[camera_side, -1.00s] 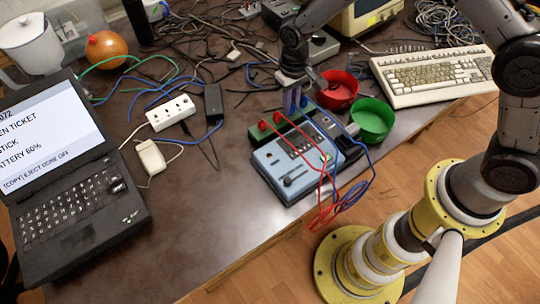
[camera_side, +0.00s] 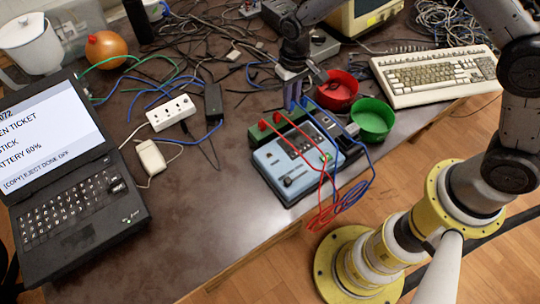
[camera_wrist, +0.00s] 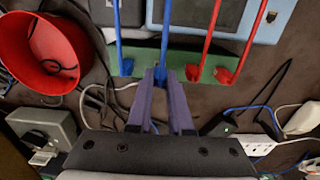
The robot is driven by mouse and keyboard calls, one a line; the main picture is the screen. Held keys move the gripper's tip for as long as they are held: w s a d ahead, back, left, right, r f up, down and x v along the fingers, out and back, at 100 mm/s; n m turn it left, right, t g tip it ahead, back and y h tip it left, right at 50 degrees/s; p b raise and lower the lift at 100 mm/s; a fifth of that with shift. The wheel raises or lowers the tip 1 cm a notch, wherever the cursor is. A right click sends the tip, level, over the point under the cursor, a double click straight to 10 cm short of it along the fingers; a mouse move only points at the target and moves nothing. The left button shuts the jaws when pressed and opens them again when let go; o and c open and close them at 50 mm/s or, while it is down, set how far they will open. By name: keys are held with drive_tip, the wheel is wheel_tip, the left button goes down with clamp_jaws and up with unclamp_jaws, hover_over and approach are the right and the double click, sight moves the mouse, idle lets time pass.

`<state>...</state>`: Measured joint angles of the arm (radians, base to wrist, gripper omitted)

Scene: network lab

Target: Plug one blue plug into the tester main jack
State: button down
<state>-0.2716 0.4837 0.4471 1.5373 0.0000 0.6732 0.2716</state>
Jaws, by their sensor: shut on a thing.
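The pale blue tester (camera_side: 278,172) lies near the table's front edge; part of it shows at the top of the wrist view (camera_wrist: 262,30). I cannot clearly make out its main jack. A green holder strip (camera_wrist: 178,57) runs behind it. My gripper (camera_wrist: 160,90), seen also in the side view (camera_side: 291,96), is over this strip, shut on a blue plug (camera_wrist: 160,74) with a blue lead. Whether that plug is clear of the strip is hard to tell. Another blue plug (camera_wrist: 126,67) is at left on the strip, with two red plugs (camera_wrist: 193,72) (camera_wrist: 224,75) at right.
A red bowl (camera_side: 337,90) and a green bowl (camera_side: 372,120) stand right of my gripper. Red and blue leads (camera_side: 330,195) loop over the tester's right side. A white power strip (camera_side: 171,112) and laptop (camera_side: 80,205) are left.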

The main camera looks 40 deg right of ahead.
drive_tip(key=shift+r, duration=1.2)
drive_tip(key=c, duration=1.3)
unclamp_jaws()
drive_tip(key=shift+c, duration=0.2)
clamp_jaws()
